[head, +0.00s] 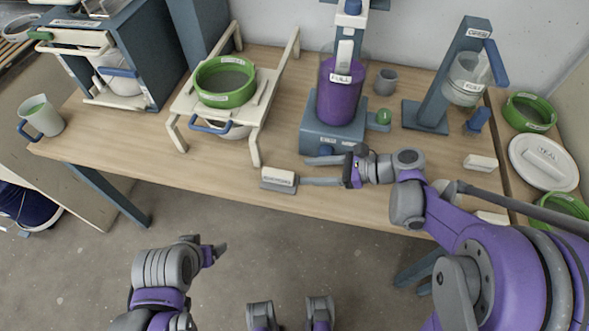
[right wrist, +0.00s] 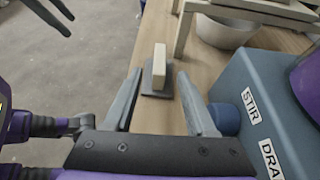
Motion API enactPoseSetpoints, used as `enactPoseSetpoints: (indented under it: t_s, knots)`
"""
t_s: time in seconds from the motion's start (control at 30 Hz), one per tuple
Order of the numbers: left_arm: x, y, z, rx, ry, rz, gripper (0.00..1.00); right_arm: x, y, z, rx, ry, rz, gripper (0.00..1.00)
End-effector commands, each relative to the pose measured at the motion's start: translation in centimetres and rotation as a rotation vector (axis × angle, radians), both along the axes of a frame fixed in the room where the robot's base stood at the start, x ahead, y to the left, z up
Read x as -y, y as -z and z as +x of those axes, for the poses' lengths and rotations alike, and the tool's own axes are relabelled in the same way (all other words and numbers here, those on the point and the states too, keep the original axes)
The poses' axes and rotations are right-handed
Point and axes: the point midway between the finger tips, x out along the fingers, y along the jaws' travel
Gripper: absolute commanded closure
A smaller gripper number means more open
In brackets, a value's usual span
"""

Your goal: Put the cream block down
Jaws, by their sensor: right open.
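A cream block (head: 279,176) with a label on its front stands on a small grey base (head: 277,187) at the table's front edge.
A blue stirring stand (head: 332,132) with a purple-filled vessel (head: 341,98) is behind my right gripper. A cream rack (head: 254,142) with a green sieve (head: 225,82) stands behind the block. Another cream block (head: 480,162) lies to the right. The table front is clear left of the block.

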Motion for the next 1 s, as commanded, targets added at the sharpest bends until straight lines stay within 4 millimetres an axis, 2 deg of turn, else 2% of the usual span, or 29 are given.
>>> enactPoseSetpoints:
  t_s: [0.1, 0.23, 0.43, 0.57, 0.67, 0.77, 0.87, 1.0]
  knots:
    - [0.0, -0.1, 0.0, 0.0, 0.0, 0.0, 0.19, 2.1, -0.9, -0.6, 0.002, 0.005, -0.002, 0.44]
    - [0.0, -0.2, 0.0, 0.001, 0.0, 0.0, 0.19, 3.5, -1.5, -1.1, 0.0, 0.002, -0.001, 0.44]
    - [0.0, -0.2, 0.0, 0.001, 0.0, 0.0, 0.19, 4.3, -1.8, -1.4, 0.001, -0.001, -0.002, 0.44]
    - [0.0, -0.2, 0.0, 0.001, 0.0, 0.0, 0.19, 3.6, -1.5, -2.2, 0.042, -0.03, -0.073, 0.44]
    - [0.0, -0.2, 0.0, 0.001, 0.0, 0.0, 0.19, 2.7, -0.6, -4.0, 0.144, -0.109, -0.244, 0.44]
    - [0.0, -0.2, 0.0, 0.001, 0.0, 0.0, 0.19, 2.3, 0.9, -7.0, 0.311, -0.268, -0.504, 0.44]
    - [0.0, -0.2, 0.0, 0.001, 0.0, 0.0, 0.19, 3.1, 2.3, -10.1, 0.507, -0.493, -0.784, 0.44]
    - [0.0, -0.2, 0.0, 0.001, 0.0, 0.0, 0.19, 5.5, 3.3, -13.6, 0.769, -0.862, -1.122, 0.44]
